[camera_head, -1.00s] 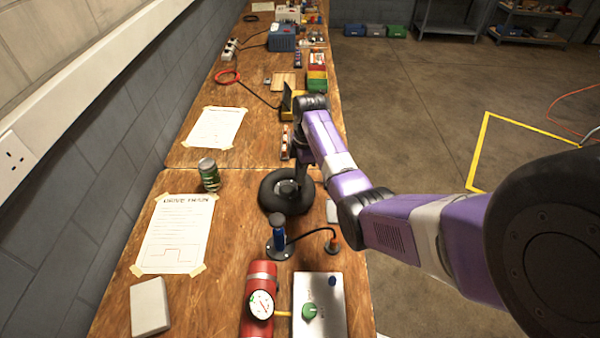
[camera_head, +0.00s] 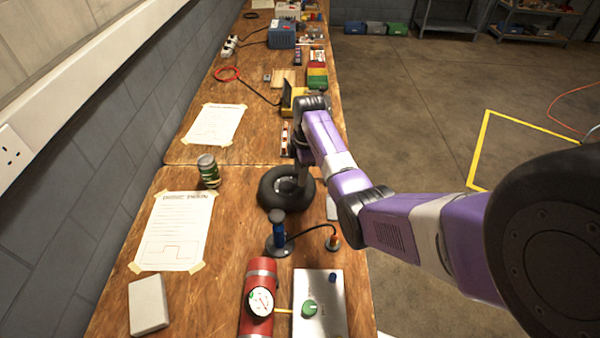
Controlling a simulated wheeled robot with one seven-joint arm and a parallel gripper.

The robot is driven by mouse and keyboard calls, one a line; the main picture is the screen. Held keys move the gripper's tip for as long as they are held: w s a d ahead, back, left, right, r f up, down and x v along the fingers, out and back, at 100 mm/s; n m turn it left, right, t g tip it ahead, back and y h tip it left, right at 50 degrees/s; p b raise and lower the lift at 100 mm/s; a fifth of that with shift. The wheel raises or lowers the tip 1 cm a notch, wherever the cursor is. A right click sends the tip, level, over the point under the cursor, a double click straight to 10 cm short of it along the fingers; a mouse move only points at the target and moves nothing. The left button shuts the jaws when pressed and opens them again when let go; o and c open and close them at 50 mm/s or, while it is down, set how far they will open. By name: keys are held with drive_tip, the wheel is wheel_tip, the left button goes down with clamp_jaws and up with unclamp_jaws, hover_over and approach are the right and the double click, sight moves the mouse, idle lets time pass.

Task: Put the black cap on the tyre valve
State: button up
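The black tyre (camera_head: 270,200) lies flat on the wooden workbench, in the middle of the view. My gripper (camera_head: 302,182) points down over the right part of the tyre. It is small and dark against the tyre, so I cannot tell whether its fingers are open or shut, or whether they touch anything. I cannot make out the black cap or the tyre valve; they are too small, or hidden by my gripper and the tyre.
A blue-handled tool (camera_head: 279,236) stands in front of the tyre, its black cable running to an orange piece (camera_head: 333,241). A red cylinder with a gauge (camera_head: 261,301) and a silver box (camera_head: 328,318) are nearer. A green can (camera_head: 208,172) stands left; bare wood separates it from the tyre.

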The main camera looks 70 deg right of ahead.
drive_tip(key=shift+s+d+r+b, duration=0.15)
drive_tip(key=shift+r+b, duration=0.05)
drive_tip(key=shift+r, duration=1.75)
drive_tip(key=shift+s+d+r+b, duration=0.1)
drive_tip(key=shift+s+r+b, duration=0.1)
drive_tip(key=shift+r, duration=1.75)
